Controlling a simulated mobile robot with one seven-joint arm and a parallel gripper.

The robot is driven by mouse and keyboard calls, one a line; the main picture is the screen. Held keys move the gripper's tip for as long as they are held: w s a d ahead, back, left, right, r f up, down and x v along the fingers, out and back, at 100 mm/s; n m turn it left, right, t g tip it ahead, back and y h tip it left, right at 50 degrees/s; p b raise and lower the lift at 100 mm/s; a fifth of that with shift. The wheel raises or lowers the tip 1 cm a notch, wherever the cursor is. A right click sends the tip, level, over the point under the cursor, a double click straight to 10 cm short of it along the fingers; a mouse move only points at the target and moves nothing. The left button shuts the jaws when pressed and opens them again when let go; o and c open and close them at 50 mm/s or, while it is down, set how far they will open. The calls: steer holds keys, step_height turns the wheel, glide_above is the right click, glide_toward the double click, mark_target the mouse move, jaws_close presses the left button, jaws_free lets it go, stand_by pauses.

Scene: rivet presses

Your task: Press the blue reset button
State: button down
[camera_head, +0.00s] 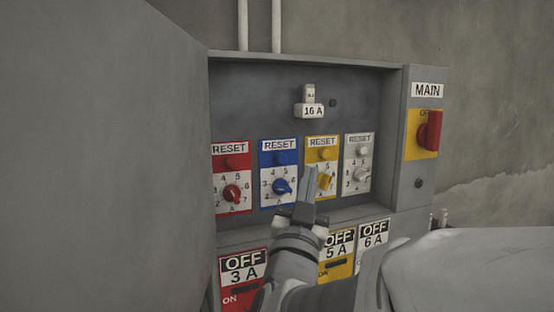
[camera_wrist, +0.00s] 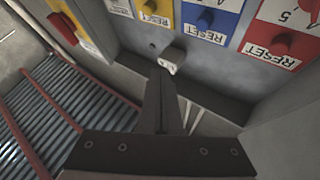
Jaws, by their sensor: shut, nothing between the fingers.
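The blue reset button (camera_head: 280,159) sits under the RESET label on the blue panel, above a blue dial knob (camera_head: 282,187). It also shows upside down at the top of the wrist view (camera_wrist: 206,18). My gripper (camera_head: 308,175) is shut and empty. In the head view its fingertips overlap the gap between the blue and yellow panels, right of and slightly below the blue button. In the wrist view the closed fingers (camera_wrist: 163,78) point up toward the cabinet, apart from the blue button. The exact distance to the panel cannot be told.
Red (camera_head: 232,162), yellow (camera_head: 325,154) and white (camera_head: 362,151) reset buttons flank the blue one. A 16 A block (camera_head: 312,110) protrudes above. A red MAIN switch (camera_head: 431,131) is at right. A large grey door (camera_head: 110,150) stands at left; OFF switches sit below.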

mark_target(281, 158)
steer(key=shift+w+a+p, duration=0.15)
steer(key=shift+w+a, duration=0.4)
steer(key=shift+w, duration=0.8)
steer(key=shift+w+a+p, duration=0.2)
steer(key=shift+w+a, duration=0.35)
steer(key=shift+w, duration=0.75)
steer(key=shift+w+a+p, duration=0.15)
steer(key=shift+w+a, duration=0.4)
steer(key=shift+w, duration=0.8)
steer(key=shift+f, duration=0.1)
steer(key=shift+w+a+b, duration=0.15)
steer(key=shift+w+b, duration=0.25)
steer(key=shift+b, duration=0.1)
steer(key=shift+w+a+b, duration=0.25)
steer(key=shift+w+b, duration=0.05)
steer(key=shift+w, duration=0.2)
steer(key=shift+s, duration=0.1)
steer(key=shift+s+d+b, duration=0.4)
steer(key=shift+s+b, duration=0.3)
steer(key=shift+s, duration=0.15)
